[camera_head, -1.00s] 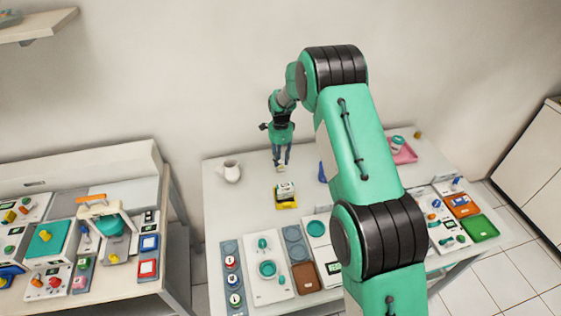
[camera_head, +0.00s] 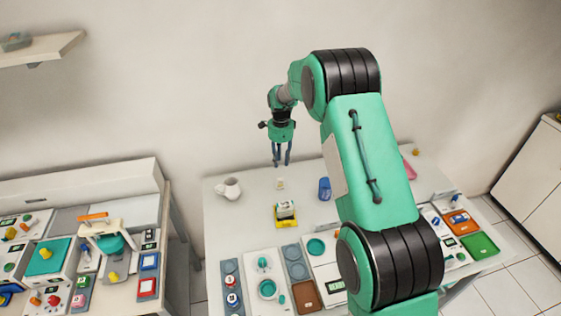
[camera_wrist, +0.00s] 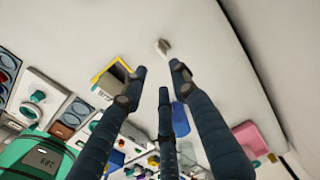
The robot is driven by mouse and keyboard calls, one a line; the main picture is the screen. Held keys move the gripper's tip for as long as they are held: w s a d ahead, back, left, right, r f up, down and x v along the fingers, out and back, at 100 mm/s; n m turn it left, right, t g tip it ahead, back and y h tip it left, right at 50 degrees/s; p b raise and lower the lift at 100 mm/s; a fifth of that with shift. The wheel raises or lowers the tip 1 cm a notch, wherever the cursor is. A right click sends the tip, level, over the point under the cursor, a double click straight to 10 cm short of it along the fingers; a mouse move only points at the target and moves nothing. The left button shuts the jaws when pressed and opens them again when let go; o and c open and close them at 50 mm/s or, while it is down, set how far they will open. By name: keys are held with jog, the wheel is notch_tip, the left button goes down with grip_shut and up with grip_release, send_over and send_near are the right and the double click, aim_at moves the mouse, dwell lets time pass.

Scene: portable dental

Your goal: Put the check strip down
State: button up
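The check strip, a small pale piece (camera_head: 281,184), lies on the white table behind the yellow holder.
A yellow holder (camera_head: 278,223) with a white-and-green block stands in front of the strip. A white jug (camera_head: 229,189) is to the left and a blue cup (camera_head: 324,189) to the right. Several dental panels line the front edge. The table around the strip is clear.

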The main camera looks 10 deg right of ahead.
dwell(0.4)
jog(key=s+r+n+t, duration=0.1)
jog(key=s+r+n, duration=0.3)
jog(key=s+r, duration=0.85)
jog(key=s+r+n+t, duration=0.2)
jog(key=s+r+n, duration=0.3)
jog(key=s+r, duration=0.8)
jog(key=s+r+n+t, duration=0.1)
jog(key=s+r+n, duration=0.2)
jog(key=s, duration=1.1)
jog(key=s+r+n+t, duration=0.1)
jog(key=s+r+n, duration=0.2)
jog(key=s, duration=1.1)
jog(key=shift+s+a+n+t, duration=0.3)
jog(key=shift+s+a+n, duration=0.15)
jog(key=shift+n, duration=1.05)
